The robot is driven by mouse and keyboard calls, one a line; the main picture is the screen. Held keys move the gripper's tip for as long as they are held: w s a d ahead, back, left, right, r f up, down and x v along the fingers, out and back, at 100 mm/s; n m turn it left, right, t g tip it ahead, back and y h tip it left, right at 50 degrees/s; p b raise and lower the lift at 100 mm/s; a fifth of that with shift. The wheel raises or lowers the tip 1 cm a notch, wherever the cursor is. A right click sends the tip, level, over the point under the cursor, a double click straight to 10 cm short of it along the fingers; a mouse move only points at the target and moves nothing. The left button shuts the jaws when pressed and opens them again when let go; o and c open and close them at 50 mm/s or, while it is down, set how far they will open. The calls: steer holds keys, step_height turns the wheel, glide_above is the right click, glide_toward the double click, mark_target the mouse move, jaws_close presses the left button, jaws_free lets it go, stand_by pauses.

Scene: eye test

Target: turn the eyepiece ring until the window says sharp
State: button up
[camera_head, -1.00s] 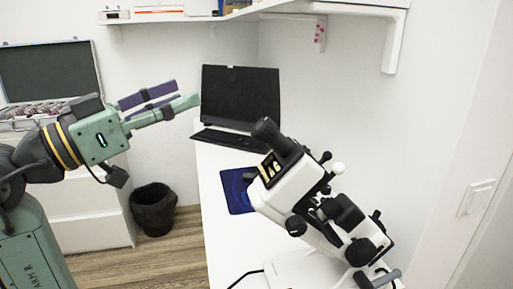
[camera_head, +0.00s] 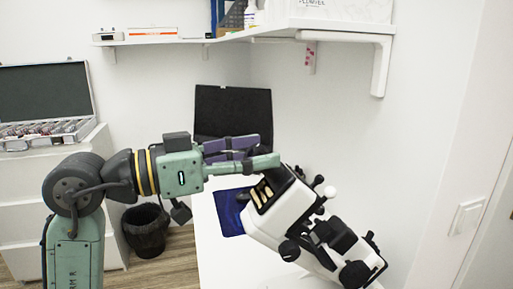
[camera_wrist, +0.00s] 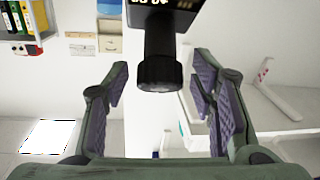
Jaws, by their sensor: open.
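A white and black microscope (camera_head: 280,217) stands on the white table at the right in the head view. Its window (camera_head: 262,194) shows pale yellow marks, too small to read. In the wrist view only the window's lower edge (camera_wrist: 150,3) shows, with its marks cut off. The black eyepiece ring (camera_wrist: 160,72) hangs between the two purple-padded fingers, with a gap on each side. My gripper (camera_head: 265,153) is open at the eyepiece, and its fingers hide most of the eyepiece in the head view. My gripper (camera_wrist: 160,98) appears not to touch the ring.
A dark laptop (camera_head: 232,110) stands at the back of the table, behind my gripper. A blue mat (camera_head: 229,212) lies left of the microscope. A shelf (camera_head: 290,30) hangs above. A black bin (camera_head: 146,232) stands on the floor.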

steer(key=shift+w+d, duration=0.1)
steer(key=shift+d, duration=0.2)
steer(key=shift+c, duration=0.3)
steer(key=c, duration=1.1)
